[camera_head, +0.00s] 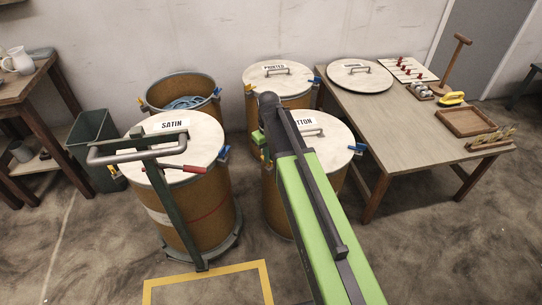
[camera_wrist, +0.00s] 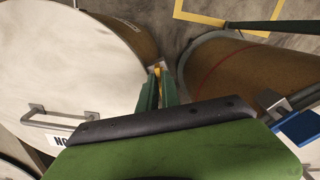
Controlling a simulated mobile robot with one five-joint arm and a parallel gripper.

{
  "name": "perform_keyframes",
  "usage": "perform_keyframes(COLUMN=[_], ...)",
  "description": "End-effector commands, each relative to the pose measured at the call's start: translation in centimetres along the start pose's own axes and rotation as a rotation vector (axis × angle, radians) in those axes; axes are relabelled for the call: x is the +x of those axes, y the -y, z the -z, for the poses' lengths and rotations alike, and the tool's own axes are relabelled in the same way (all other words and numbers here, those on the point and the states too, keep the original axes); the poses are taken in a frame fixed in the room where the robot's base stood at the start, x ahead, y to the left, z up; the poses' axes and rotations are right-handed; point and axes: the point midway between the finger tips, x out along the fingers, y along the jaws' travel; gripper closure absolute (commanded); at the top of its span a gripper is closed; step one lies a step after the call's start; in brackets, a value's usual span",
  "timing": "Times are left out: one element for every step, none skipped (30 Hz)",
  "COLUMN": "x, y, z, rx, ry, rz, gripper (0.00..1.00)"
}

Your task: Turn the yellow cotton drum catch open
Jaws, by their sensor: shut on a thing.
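The cotton drum (camera_head: 276,205) stands in the middle of the head view under a pale round lid (camera_head: 335,133). Its label is partly hidden by my arm. In the wrist view its lid (camera_wrist: 60,65) fills the upper left. The yellow catch (camera_wrist: 157,70) sits at the drum's rim there, between the tips of my green gripper fingers (camera_wrist: 156,88). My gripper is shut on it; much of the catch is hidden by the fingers. In the head view my gripper (camera_head: 259,138) is at the lid's left edge. A blue catch (camera_head: 357,148) is on the lid's right side.
The satin drum (camera_head: 195,205) stands close on the left, with a metal-handled stand (camera_head: 180,220) before it. The printed drum (camera_head: 279,76) and an open drum (camera_head: 181,87) are behind. A table (camera_head: 400,130) stands right. Yellow tape (camera_head: 210,275) marks the floor in front.

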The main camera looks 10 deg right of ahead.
Motion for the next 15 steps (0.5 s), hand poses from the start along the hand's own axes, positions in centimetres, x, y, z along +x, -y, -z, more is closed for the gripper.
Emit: perform_keyframes(x=[0.01, 0.01, 0.01, 0.01, 0.01, 0.01, 0.01, 0.01, 0.01, 0.01, 0.01, 0.01, 0.01, 0.01, 0.01], y=[0.17, 0.16, 0.16, 0.16, 0.15, 0.14, 0.14, 0.14, 0.13, 0.13, 0.13, 0.12, 0.12, 0.11, 0.11], z=[-0.24, -0.24, -0.24, -0.24, -0.25, -0.25, -0.25, -0.25, -0.25, -0.25, -0.25, -0.26, -0.26, -0.26, -0.26], rx=[-0.028, -0.047, -0.069, -0.084, -0.099, -0.115, -0.128, -0.138, -0.15, -0.159, -0.167, -0.174, -0.18, -0.184, -0.189], ry=[0.007, 0.007, 0.007, 0.007, 0.007, 0.007, 0.007, 0.007, 0.007, 0.007, 0.007, 0.007, 0.007, 0.007, 0.007], rz=[0.004, 0.004, 0.004, 0.004, 0.004, 0.004, 0.004, 0.004, 0.004, 0.004, 0.004, 0.004, 0.003, 0.003, 0.003], gripper=[1.0, 1.0, 1.0, 1.0, 1.0, 1.0, 1.0, 1.0, 1.0, 1.0, 1.0, 1.0, 1.0, 1.0, 1.0])
